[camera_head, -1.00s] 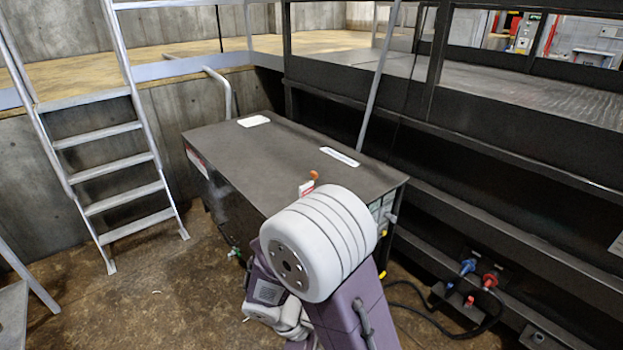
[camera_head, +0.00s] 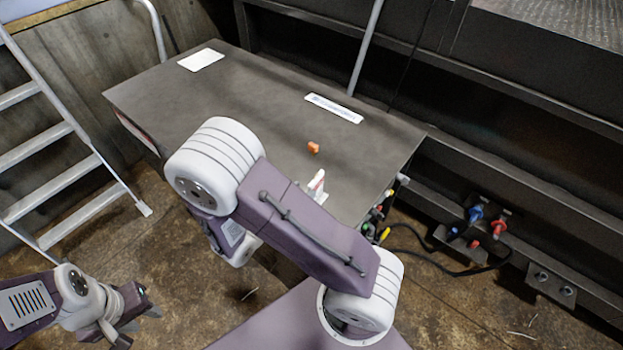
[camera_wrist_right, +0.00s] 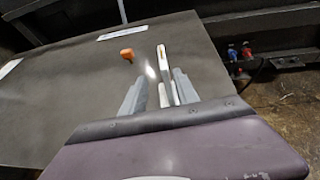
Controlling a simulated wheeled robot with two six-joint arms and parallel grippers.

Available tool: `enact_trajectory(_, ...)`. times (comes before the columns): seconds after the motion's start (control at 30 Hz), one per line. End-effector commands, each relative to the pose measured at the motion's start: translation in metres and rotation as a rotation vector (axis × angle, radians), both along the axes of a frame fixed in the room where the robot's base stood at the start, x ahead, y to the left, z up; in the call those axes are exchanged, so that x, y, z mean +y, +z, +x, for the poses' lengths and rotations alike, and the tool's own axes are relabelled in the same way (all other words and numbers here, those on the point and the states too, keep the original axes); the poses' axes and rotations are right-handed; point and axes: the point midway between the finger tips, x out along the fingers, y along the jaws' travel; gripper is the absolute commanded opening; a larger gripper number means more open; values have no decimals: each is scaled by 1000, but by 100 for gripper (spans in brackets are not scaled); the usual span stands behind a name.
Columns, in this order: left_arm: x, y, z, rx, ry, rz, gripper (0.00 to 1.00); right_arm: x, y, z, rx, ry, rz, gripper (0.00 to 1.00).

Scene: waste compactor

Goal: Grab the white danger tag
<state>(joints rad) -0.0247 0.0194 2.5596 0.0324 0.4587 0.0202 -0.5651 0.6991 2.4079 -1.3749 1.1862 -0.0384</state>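The white danger tag (camera_head: 318,182) shows as a thin, reddish-marked piece near the front right edge of the dark cabinet top. In the right wrist view the tag (camera_wrist_right: 163,60) is seen nearly edge-on. My right gripper (camera_wrist_right: 160,76) is open, with one finger on each side of the tag's line; its lower part appears between the fingers. I cannot tell whether either finger touches it. In the head view my right arm hides most of that gripper. My left gripper (camera_head: 132,322) is low at the left, away from the cabinet; its finger opening is unclear.
An orange knob (camera_head: 313,147) stands on the cabinet top (camera_head: 250,100) close behind the tag. Two white labels lie flat further back. A ladder (camera_head: 60,130) stands at left. Red and blue connectors (camera_head: 499,225) and cables are at right.

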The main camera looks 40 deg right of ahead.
Motion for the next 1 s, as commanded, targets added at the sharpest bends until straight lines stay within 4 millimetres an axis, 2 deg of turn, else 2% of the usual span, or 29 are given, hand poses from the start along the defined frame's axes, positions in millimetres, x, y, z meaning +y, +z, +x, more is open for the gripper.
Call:
enact_trajectory(0.2, 0, 0, 0, 0, 0, 0, 36, -3, -1, 0, 0, -4, 1, 36)
enact_trajectory(0.4, 0, 2, 0, 0, 0, 0, 36, -29, -12, 10, 2, -8, -1, 36)
enact_trajectory(0.63, 0, 3, 0, 0, 0, 0, 36, -40, -17, 14, 0, -8, 1, 36)
enact_trajectory(0.83, 0, 8, 0, 0, 0, 0, 36, -70, -32, 26, 1, -9, 2, 36)
enact_trajectory(1.0, 0, 8, 0, 0, 0, 0, 36, -78, -37, 31, -1, -4, 2, 36)
